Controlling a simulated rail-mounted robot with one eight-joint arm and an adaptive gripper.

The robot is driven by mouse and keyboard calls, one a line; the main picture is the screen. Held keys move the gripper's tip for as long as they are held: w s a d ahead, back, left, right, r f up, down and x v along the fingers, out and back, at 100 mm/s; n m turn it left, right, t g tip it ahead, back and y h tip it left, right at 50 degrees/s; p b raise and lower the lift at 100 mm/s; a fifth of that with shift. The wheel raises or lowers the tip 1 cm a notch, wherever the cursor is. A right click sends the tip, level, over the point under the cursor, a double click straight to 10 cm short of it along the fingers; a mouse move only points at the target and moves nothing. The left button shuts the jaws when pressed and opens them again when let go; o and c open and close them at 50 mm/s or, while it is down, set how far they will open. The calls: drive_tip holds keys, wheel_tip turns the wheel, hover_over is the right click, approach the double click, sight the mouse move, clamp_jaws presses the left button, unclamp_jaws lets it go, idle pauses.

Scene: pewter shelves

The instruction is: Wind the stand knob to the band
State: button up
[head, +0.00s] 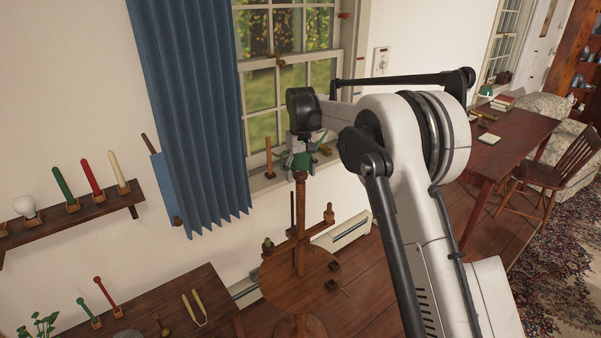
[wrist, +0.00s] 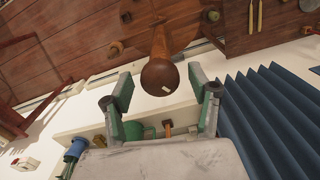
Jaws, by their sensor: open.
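The stand (head: 300,268) is a round wooden table with an upright post in front of the window. The brown stand knob (head: 300,176) tops the post, just below my gripper (head: 301,163). In the wrist view the rounded knob (wrist: 161,76) bears a small pale mark on its face. My gripper (wrist: 159,80) is open there, with one green-and-grey finger on each side of the knob's near end. Gaps show on both sides, and the fingers do not appear to touch it. I cannot make out the band clearly in either view.
A blue curtain (head: 190,110) hangs left of the stand. The windowsill (head: 262,183) behind my gripper holds small items. A wooden side table (head: 175,297) with tools stands at lower left. Small pegs and blocks rise from the stand's top.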

drive_tip(key=shift+c, duration=0.2)
drive_tip(key=c, duration=1.1)
drive_tip(key=m+b, duration=0.2)
drive_tip(key=m, duration=0.1)
drive_tip(key=shift+f, duration=0.1)
drive_tip(key=shift+m+b, duration=0.7)
drive_tip(key=shift+m, duration=0.9)
drive_tip(key=o, duration=1.1)
